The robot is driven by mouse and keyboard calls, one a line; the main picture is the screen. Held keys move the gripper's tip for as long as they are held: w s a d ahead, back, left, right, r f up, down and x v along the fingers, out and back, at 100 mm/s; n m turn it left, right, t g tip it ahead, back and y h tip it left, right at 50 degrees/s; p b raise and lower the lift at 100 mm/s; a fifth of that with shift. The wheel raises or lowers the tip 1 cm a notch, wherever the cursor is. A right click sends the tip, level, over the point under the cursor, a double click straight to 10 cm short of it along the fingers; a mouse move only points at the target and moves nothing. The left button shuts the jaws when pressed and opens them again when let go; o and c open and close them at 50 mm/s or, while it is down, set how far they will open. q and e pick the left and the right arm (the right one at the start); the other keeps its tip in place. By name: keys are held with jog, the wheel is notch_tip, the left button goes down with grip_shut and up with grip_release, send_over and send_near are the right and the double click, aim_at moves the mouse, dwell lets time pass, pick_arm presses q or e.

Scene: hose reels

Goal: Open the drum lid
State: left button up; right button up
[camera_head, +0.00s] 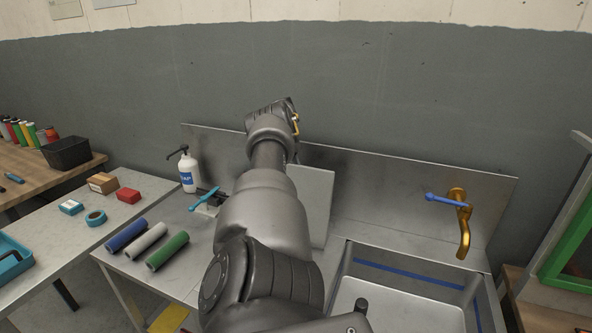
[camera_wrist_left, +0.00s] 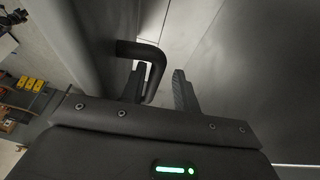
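In the left wrist view a dark bent bar handle (camera_wrist_left: 142,50) stands out from a smooth grey surface (camera_wrist_left: 85,45). My left gripper (camera_wrist_left: 160,88) is open around the handle's free end. The handle lies close to the left finger, with a clear gap to the right finger. I cannot tell whether the handle belongs to the drum lid. In the head view one of my arms fills the middle and hides what is behind it; no gripper fingers show there. An upright light grey panel (camera_head: 316,205) stands partly behind this arm. I cannot make out a drum there.
A sink (camera_head: 405,262) with a brass tap (camera_head: 463,235) is at the right. On the metal counter are a soap bottle (camera_head: 187,172), a turquoise handle (camera_head: 204,199) and three coloured rolls (camera_head: 147,241). A grey wall closes off the back.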

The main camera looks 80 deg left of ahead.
pick_arm(q)
jog(key=shift+a, duration=0.2)
jog(key=shift+d+r, duration=0.25)
jog(key=shift+r, duration=0.35)
jog(key=r, duration=0.3)
jog(key=shift+d, duration=0.2)
jog(key=d+r+b, duration=0.1)
jog(key=r, duration=0.1)
jog(key=s+d+r+b, duration=0.1)
jog(key=d+r, duration=0.1)
jog(key=shift+d, duration=0.3)
jog(key=s+d+r+b, duration=0.1)
jog(key=d+b, duration=0.1)
jog(key=d, duration=0.1)
jog(key=d+r+b, duration=0.2)
jog(key=d, duration=0.1)
jog(key=s+d+r+b, duration=0.1)
jog(key=d+r+b, duration=0.1)
jog(key=d, duration=0.1)
jog(key=shift+s+d, duration=0.15)
jog(key=shift+s, duration=0.2)
